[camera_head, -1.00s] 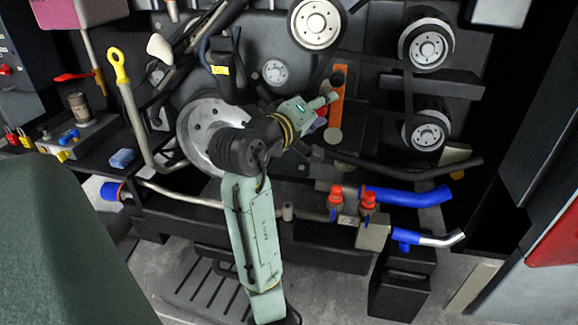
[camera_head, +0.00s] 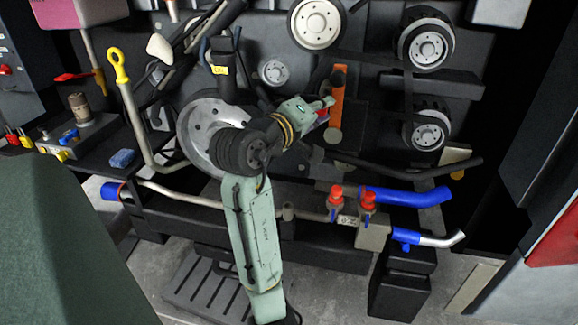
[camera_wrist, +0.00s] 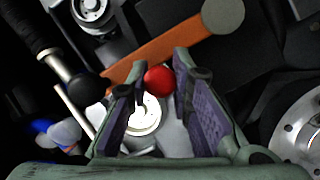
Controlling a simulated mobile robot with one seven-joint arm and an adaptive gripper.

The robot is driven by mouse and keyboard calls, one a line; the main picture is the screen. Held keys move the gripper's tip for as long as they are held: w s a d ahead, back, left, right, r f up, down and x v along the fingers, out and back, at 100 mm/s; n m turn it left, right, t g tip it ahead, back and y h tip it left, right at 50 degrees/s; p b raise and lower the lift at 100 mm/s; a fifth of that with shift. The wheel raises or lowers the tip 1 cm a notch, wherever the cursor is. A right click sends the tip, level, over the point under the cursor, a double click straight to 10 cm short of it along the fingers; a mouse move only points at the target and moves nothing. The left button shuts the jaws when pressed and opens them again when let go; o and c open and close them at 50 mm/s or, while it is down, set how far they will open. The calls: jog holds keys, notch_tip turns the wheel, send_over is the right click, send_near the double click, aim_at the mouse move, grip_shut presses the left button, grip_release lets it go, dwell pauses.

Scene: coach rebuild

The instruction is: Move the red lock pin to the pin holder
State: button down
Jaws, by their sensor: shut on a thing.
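The red lock pin shows as a round red head (camera_wrist: 159,79) between the fingertips in the wrist view; its shaft is hidden. My gripper (camera_wrist: 158,88) is shut on it, with the purple-lined fingers on either side of the head. In the head view my gripper (camera_head: 324,104) is in front of the orange bar (camera_head: 338,100), with a little red at its tips. The orange bar also crosses behind the pin in the wrist view (camera_wrist: 170,45). I cannot tell which thing is the pin holder.
Several pulleys (camera_head: 428,45) and belts stand on the dark engine wall. Red-capped valves (camera_head: 336,196) and blue hoses (camera_head: 405,196) are below right. A yellow-handled dipstick (camera_head: 122,70) and a grey tray (camera_head: 95,132) with small parts are at left.

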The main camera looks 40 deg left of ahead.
jog(key=s+d+p, duration=0.1)
jog(key=s+d, duration=0.3)
jog(key=s, duration=0.3)
jog(key=shift+s+d, duration=0.25)
jog(key=shift+d, duration=0.05)
dwell(0.7)
